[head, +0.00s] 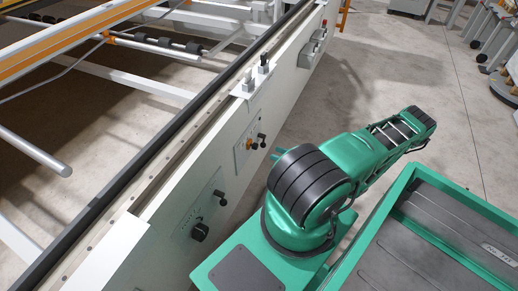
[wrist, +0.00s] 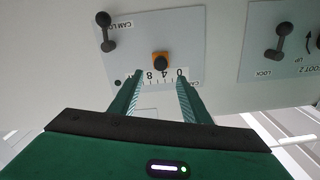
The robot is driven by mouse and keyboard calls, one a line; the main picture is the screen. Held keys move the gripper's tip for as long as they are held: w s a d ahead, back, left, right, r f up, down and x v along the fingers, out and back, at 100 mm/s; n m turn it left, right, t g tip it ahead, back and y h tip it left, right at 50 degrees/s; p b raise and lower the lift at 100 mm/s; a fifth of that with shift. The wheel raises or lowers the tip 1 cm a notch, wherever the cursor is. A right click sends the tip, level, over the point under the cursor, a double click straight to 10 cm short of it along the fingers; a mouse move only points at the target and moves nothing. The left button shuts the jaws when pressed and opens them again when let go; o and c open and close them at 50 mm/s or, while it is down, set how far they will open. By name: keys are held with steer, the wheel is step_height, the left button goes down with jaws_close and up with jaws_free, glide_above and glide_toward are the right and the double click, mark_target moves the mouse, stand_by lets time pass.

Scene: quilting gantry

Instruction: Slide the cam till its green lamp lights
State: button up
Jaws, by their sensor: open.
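The cam (wrist: 160,62), an orange block with a dark round knob, sits on a pale panel (wrist: 190,35) beside a scale marked 0, 4, 8. No lit green lamp shows on the panel. In the head view the cam panel (head: 242,150) is small.
A second panel (wrist: 277,65) with a LOCK lever (wrist: 281,42) lies close at the right in the wrist view. In the head view, another panel with a black knob (head: 199,231) is on the white gantry beam (head: 168,205). Open floor (head: 345,85) lies beyond.

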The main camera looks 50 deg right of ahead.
mark_target(253, 146)
steer(key=x, duration=0.9)
steer(key=shift+w, duration=0.25)
steer(key=shift+a, duration=0.1)
steer(key=shift+c, duration=0.6)
